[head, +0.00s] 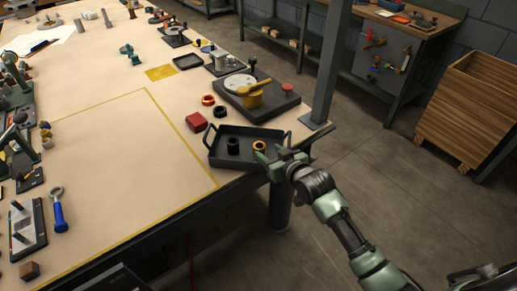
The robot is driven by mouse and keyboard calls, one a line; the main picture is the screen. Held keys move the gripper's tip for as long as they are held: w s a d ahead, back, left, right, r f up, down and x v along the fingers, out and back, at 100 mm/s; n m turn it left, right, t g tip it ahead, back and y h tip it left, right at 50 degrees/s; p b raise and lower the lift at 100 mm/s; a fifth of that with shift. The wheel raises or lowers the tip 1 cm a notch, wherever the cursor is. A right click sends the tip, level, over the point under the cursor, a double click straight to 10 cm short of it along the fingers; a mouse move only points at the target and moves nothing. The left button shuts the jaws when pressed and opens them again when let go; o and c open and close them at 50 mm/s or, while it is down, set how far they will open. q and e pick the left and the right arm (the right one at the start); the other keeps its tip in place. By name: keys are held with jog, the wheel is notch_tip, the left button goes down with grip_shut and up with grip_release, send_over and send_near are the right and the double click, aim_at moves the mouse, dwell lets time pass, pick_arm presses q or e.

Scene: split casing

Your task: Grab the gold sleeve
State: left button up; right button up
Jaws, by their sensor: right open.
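The gold sleeve (259,146) is a small ring-shaped piece in the right part of a dark tray (222,161) at the table's right corner. My right gripper (264,154) reaches over the tray's right side from the lower right. Its green fingers are open, close beside the gold sleeve. Whether they touch it or reach around it I cannot tell. A black sleeve (233,146) stands to the left in the same tray. My left gripper is not in view.
Behind the tray are a red block (196,122), a red ring (208,100), a black ring (220,112) and a dark base plate (282,103). A metal post (328,65) rises at the table's right edge. The yellow-lined area (120,165) is clear.

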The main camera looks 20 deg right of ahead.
aim_at(257, 144)
jog(key=shift+x, duration=3.1)
grip_shut()
